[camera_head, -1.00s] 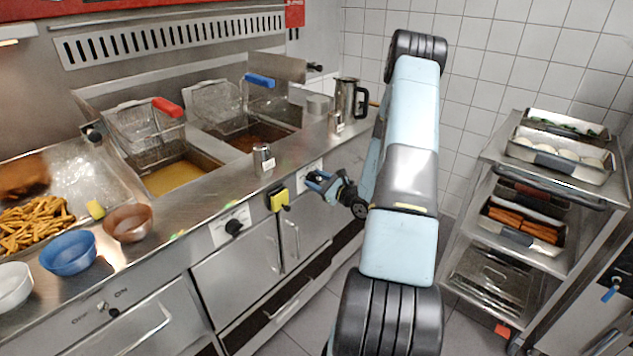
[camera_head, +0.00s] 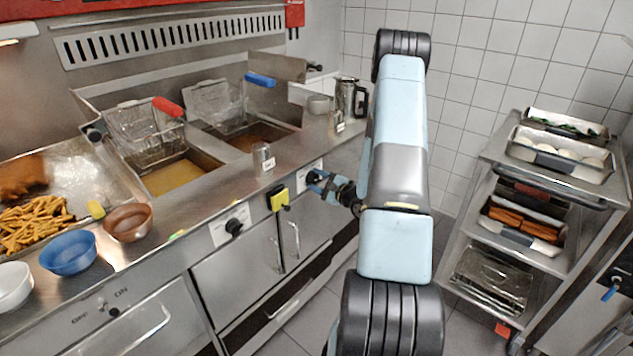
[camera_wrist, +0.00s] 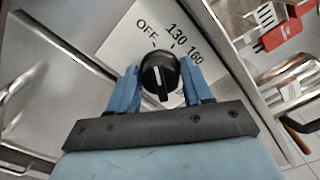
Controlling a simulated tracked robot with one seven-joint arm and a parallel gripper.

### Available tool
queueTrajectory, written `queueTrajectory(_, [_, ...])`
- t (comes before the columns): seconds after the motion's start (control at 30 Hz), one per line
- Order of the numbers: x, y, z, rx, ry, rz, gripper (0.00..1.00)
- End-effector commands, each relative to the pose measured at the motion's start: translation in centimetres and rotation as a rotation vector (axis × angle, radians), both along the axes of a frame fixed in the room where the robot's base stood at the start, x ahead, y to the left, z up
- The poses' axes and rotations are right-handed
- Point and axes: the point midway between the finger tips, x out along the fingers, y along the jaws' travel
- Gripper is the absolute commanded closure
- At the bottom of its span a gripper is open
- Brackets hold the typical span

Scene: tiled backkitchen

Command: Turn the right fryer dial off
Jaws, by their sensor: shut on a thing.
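The right fryer dial (camera_wrist: 159,72) is a black knob with a white line, on a white plate (camera_wrist: 118,52) marked OFF, 130 and 160. In the wrist view its white line runs nearly up and down the picture, with OFF to the upper left of the knob. My gripper (camera_wrist: 159,80) has its blue fingers on either side of the knob, shut on it. In the head view my gripper (camera_head: 314,180) is at the counter front, and its fingers mostly hide this dial.
A left black dial (camera_head: 233,227) and a yellow block (camera_head: 279,198) are on the same front. Two fry baskets (camera_head: 145,130) hang above the oil. A metal shaker (camera_head: 263,158) stands near the counter edge. A tray rack (camera_head: 555,200) stands right, with open floor between.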

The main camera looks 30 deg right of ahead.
Motion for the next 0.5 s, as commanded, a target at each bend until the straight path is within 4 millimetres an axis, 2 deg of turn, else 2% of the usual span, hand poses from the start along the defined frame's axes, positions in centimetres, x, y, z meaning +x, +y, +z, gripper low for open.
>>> queueTrajectory(0.5, [-0.17, 0.3, -0.31, -0.073, -0.02, 0.005, 0.81])
